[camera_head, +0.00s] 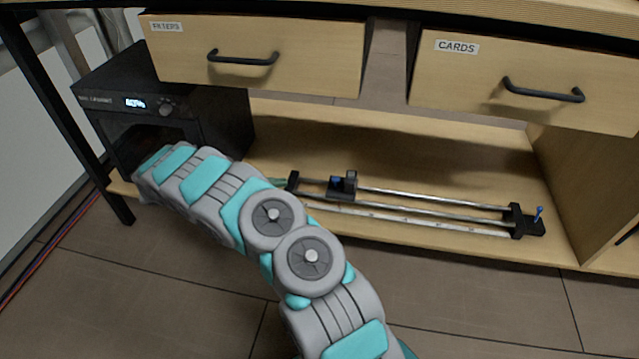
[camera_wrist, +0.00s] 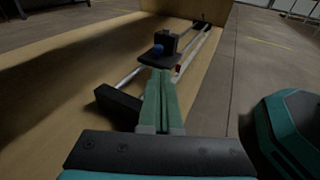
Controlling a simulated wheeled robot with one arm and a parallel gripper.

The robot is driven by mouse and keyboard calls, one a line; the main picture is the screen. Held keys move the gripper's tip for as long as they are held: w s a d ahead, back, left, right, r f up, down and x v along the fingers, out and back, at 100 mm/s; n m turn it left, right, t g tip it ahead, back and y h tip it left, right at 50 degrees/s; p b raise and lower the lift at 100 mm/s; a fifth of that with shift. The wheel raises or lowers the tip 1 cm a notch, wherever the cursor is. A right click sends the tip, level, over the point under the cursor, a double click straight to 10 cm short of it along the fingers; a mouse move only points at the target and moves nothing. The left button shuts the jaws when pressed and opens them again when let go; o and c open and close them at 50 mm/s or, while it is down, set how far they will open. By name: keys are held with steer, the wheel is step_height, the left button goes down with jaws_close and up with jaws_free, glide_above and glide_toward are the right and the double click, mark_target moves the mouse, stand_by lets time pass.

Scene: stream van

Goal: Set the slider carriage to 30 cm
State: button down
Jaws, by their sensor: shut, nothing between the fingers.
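The slider (camera_head: 435,206) lies on the low wooden shelf, with two rails between black end blocks and a marked scale strip along its front. Its black carriage (camera_head: 342,187) with a blue knob sits near the left end. The scale numbers are too small to read.
A black box with a lit display (camera_head: 160,105) stands on the shelf (camera_head: 440,150) at the left. Two closed drawers, FILTERS (camera_head: 250,55) and CARDS (camera_head: 525,85), hang above. A wooden side panel (camera_head: 590,190) bounds the right. The floor in front is clear.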

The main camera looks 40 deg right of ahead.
steer(key=x, duration=0.9)
steer(key=f+b+x, duration=0.1)
steer(key=x, duration=0.3)
steer(key=shift+d, duration=0.35)
steer(key=s+d+b, duration=0.1)
steer(key=s+d, duration=0.3)
steer(key=s, duration=0.1)
steer(key=s+d+b, duration=0.1)
steer(key=s+d, duration=0.3)
steer(key=s, duration=0.1)
steer(key=s+d+b, duration=0.1)
steer(key=s+d, duration=0.4)
steer(key=shift+a, duration=0.1)
steer(key=shift+w+a+r, duration=0.15)
steer(key=shift+a, duration=0.15)
steer(key=p+v, duration=0.2)
steer(key=v, duration=1.1)
steer(key=shift+a, duration=0.1)
